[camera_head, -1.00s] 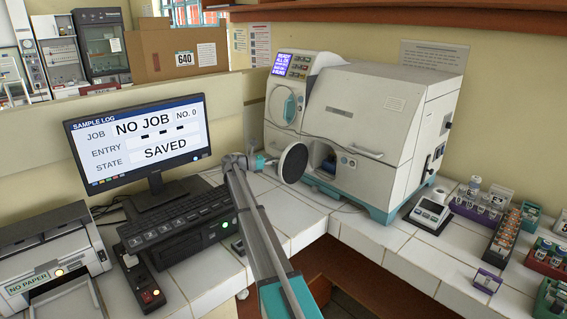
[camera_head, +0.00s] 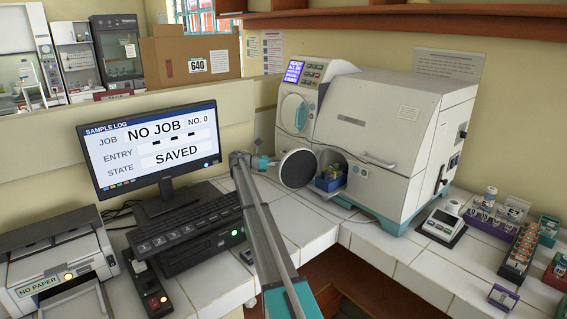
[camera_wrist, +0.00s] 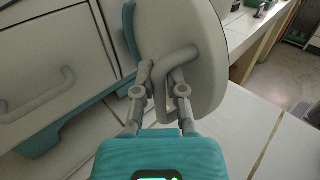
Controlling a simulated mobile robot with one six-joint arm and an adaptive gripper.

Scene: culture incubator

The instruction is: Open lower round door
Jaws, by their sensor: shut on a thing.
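The lower round door (camera_head: 299,169) stands swung out from the white incubator (camera_head: 372,140), its dark inner face showing in the head view. In the wrist view, the door's pale outer face (camera_wrist: 205,45) carries a curved grey handle (camera_wrist: 165,62). My gripper (camera_wrist: 161,76) is shut on that handle. In the head view, my gripper (camera_head: 262,163) is just left of the door, partly hidden by it. The round opening right of the door shows a blue container (camera_head: 330,182) with small coloured things in it.
An upper round door (camera_head: 293,113) on the incubator looks closed. A monitor (camera_head: 150,145) and keyboard (camera_head: 185,232) stand left of my arm. A small scale (camera_head: 442,225) and several vial racks (camera_head: 520,255) are to the right. White tiled counter lies below the door.

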